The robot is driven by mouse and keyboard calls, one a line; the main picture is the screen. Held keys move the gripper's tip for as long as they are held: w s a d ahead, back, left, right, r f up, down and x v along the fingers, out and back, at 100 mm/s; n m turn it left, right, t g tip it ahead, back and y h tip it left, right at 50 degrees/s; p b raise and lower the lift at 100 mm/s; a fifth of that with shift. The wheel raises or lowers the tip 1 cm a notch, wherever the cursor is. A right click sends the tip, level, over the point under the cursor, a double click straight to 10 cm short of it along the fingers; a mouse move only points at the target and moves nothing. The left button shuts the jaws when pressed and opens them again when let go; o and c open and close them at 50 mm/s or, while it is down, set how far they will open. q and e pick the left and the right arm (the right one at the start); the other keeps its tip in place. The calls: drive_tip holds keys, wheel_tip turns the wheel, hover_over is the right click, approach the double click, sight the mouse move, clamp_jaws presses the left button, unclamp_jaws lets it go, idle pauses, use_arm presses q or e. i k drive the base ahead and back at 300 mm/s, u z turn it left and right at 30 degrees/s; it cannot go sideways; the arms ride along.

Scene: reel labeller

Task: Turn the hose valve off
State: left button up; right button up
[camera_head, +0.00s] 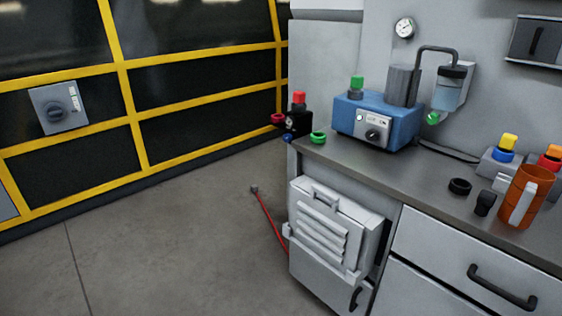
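A thin red hose (269,216) runs from beside the cabinet across the floor. A small grey piece (254,189) sits at its far end, too small to make out. A dark fitting (298,123) with a red top and a dark red round knob (278,119) is at the counter's far left corner. A green ring-shaped part (318,137) is at the counter edge beside it. I cannot tell which of these is the hose valve, or its setting. Neither of my grippers is in view.
A blue machine (378,121) with a dial stands on the counter (400,168). An orange mug-like container (520,198) is at the right. A white louvred panel (325,229) juts from the cabinet front. A yellow-framed dark barrier (130,122) stands left. The floor (170,235) between is clear.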

sight(288, 138)
drive_tip(key=u, duration=1.65)
drive_tip(key=i, duration=2)
drive_tip(key=z, duration=1.15)
drive_tip(key=i, duration=0.9)
drive_tip(key=z, duration=0.9)
